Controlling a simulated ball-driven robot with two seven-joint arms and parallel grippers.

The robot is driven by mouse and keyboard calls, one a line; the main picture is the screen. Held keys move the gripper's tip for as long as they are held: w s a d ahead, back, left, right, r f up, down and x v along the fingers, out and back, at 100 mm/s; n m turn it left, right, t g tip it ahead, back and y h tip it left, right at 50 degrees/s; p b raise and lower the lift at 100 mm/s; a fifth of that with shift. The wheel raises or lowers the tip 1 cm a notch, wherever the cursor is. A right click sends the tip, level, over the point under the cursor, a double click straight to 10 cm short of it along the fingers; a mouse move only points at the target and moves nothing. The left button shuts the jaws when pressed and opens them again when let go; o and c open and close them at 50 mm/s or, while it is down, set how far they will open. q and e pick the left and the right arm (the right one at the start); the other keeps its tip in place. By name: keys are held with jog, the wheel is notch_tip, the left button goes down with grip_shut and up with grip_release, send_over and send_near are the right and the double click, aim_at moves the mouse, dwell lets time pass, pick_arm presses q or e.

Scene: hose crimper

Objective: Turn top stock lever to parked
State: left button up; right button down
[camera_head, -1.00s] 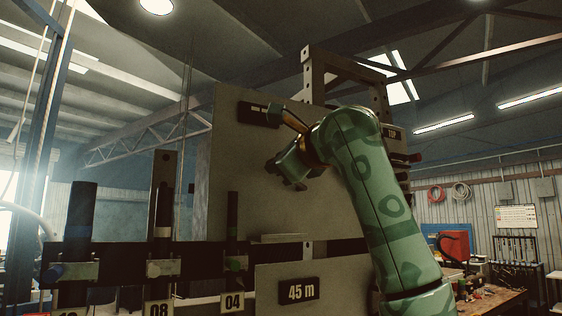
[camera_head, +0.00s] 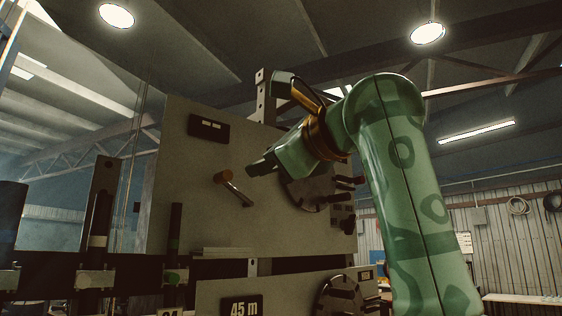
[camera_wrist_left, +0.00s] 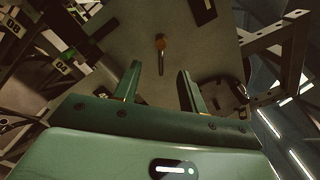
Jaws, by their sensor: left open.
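A lever (camera_head: 235,190) with an orange-brown knob stands on the upper grey panel (camera_head: 190,165). Its knob is at the upper left and its shaft slants down to the right. My left gripper (camera_head: 258,167) is to the right of the lever and a little above it, apart from it. In the left wrist view the lever (camera_wrist_left: 161,57) shows ahead, between the two open fingers (camera_wrist_left: 159,80), and nothing is held. My right gripper is out of view.
A dark plate (camera_head: 208,128) sits on the panel above the lever. A round dark part (camera_head: 310,190) is behind my left gripper. A lower panel carries a "45 m" label (camera_head: 242,307). Dark upright posts (camera_head: 97,225) stand at the left.

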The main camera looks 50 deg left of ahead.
pick_arm(q)
jog(key=d, duration=0.2)
jog(key=shift+s+d, duration=0.1)
jog(key=shift+d, duration=0.25)
